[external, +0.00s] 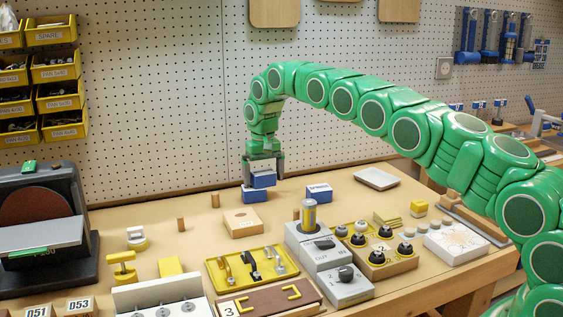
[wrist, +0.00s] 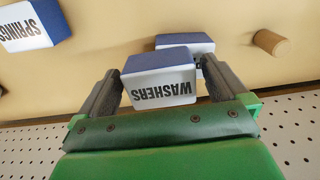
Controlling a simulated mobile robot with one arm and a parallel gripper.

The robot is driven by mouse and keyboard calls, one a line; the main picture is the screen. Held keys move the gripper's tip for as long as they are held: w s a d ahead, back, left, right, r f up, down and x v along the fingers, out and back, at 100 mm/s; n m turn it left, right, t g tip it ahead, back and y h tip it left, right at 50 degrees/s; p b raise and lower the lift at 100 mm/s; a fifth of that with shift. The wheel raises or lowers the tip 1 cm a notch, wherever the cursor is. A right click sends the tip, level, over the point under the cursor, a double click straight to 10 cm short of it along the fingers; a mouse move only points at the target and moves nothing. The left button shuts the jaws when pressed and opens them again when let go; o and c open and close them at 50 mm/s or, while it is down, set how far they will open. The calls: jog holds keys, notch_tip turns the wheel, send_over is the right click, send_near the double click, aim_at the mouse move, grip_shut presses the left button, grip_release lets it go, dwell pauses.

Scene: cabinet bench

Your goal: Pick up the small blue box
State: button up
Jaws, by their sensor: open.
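Three small boxes with blue tops and white labelled sides are in view. The one marked WASHERS (wrist: 160,88) lies between my gripper's fingers in the wrist view; in the external view a blue box (external: 262,180) shows right under the fingertips. A second blue box (wrist: 186,40) is partly hidden behind it, and shows lower in the external view (external: 254,195); I cannot tell whether the two are stacked. The SPRINGS box (external: 319,193) stands apart to the right. My gripper (external: 264,167) points down with its fingers open around the WASHERS box; contact is unclear.
A wooden block (external: 241,222) and several wooden pegs (external: 215,199) stand nearby on the bench. A yellow tool tray (external: 225,284) and a grey switch unit (external: 312,240) are in front. The pegboard wall (external: 170,110) rises behind. Bench left of the boxes is fairly clear.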

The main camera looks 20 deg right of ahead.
jog(key=shift+c, duration=0.3)
jog(key=c, duration=1.1)
